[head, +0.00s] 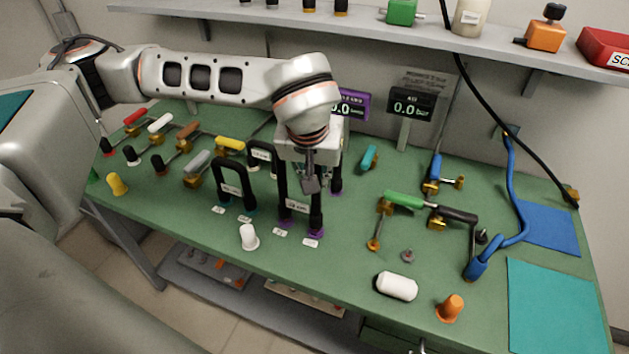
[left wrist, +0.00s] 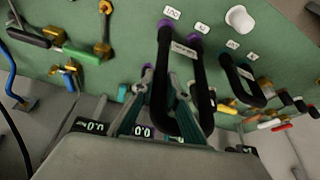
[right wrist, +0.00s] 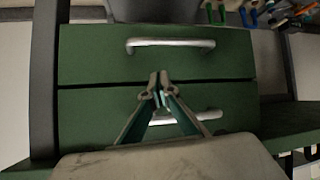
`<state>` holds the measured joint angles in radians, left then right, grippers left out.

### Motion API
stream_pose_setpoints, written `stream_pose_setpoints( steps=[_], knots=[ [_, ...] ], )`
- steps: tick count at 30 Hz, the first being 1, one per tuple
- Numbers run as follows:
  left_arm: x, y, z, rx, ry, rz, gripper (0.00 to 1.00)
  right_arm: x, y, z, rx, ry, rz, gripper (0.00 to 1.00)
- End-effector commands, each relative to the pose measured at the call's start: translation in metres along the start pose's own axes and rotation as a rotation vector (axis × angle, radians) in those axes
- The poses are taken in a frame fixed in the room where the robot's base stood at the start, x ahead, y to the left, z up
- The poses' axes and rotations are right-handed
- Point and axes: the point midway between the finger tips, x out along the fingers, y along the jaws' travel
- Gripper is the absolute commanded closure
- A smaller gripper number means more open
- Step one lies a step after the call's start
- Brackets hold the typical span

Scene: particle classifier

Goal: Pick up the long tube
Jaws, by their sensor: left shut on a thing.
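The long tube, a black U-shaped piece with a white label, stands on the green table with purple collars at its feet. It shows in the head view (head: 317,213) and in the left wrist view (left wrist: 203,90). My left gripper (head: 309,182) points down over it. In the left wrist view my left gripper's fingers (left wrist: 160,84) are closed around one leg of it. The arm hides its upper bend in the head view. A third black leg with a purple collar (head: 337,178) shows just behind. My right gripper (right wrist: 160,82) is shut and empty, in front of green drawers.
A shorter black U-shaped tube (head: 234,188) stands to the left, with another (head: 262,155) behind it. A white stopper (head: 249,237) stands in front. A green-handled valve (head: 404,199), a white cylinder (head: 397,286) and an orange cone (head: 450,307) are at right. Displays (head: 412,105) stand behind.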

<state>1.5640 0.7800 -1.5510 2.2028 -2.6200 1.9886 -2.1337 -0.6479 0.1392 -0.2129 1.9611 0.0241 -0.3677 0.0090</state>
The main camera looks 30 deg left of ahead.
Motion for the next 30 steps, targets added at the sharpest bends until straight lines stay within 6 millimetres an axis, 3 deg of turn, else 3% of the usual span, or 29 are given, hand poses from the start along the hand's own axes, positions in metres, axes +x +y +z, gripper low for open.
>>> stream_pose_setpoints(
  steps=[18,24,30],
  knots=[
    [-0.14,0.0,-0.059,-0.002,0.01,0.003,1.0,-0.004,0.002,-0.009,0.0,0.006,0.002,1.0],
    [-0.162,0.0,-0.068,-0.001,0.007,0.002,1.0,-0.005,0.002,-0.011,-0.001,0.007,0.002,1.0],
    [-0.169,0.0,-0.07,0.0,0.004,0.002,1.0,-0.005,0.002,-0.01,-0.001,0.006,0.002,1.0]
  ],
)
